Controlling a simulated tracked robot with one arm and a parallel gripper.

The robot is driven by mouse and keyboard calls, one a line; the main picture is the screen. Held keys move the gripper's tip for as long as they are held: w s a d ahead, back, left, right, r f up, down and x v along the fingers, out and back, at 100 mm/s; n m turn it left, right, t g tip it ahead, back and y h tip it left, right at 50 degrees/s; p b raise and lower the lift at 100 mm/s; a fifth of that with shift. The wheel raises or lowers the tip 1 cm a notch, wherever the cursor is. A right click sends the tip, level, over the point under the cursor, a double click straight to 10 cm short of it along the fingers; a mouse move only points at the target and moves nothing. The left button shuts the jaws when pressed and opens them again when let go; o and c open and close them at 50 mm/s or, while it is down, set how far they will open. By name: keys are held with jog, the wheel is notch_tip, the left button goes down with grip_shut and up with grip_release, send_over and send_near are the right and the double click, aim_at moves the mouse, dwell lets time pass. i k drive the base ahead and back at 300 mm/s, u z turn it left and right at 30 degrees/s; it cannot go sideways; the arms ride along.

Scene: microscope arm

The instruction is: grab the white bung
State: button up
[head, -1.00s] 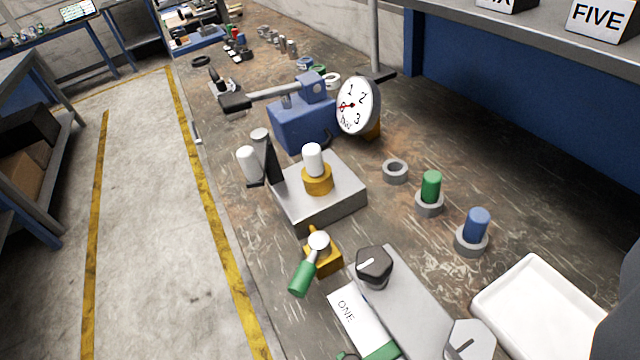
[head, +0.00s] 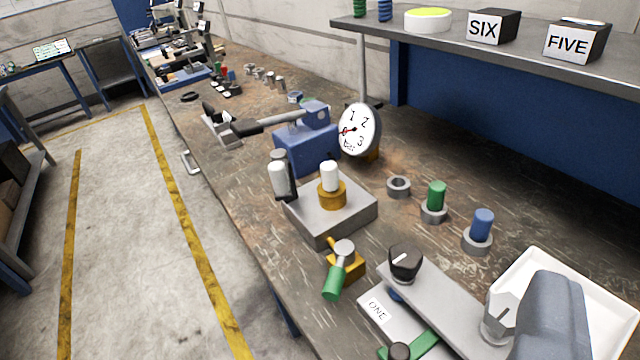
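The white bung (head: 329,176) stands upright in a brass collar (head: 332,196) on top of a grey metal block (head: 345,221). Its upper part is uncovered. A second white cylinder (head: 278,181) stands against a dark upright piece at the left edge of the block. I cannot see my gripper's fingers in this view. A rounded grey-blue shape at the lower right, perhaps part of my arm, covers part of a white tray (head: 596,285).
A green bung (head: 436,195) and a blue bung (head: 482,224) sit in grey collars to the right, near an empty ring (head: 398,187). A blue lever device (head: 305,150) with a dial gauge (head: 359,129) stands behind. A green-handled valve (head: 344,265) is in front. A shelf (head: 450,47) overhangs the right.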

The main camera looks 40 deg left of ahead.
aim_at(329, 171)
jog(key=i, duration=0.9)
jog(key=z, duration=0.05)
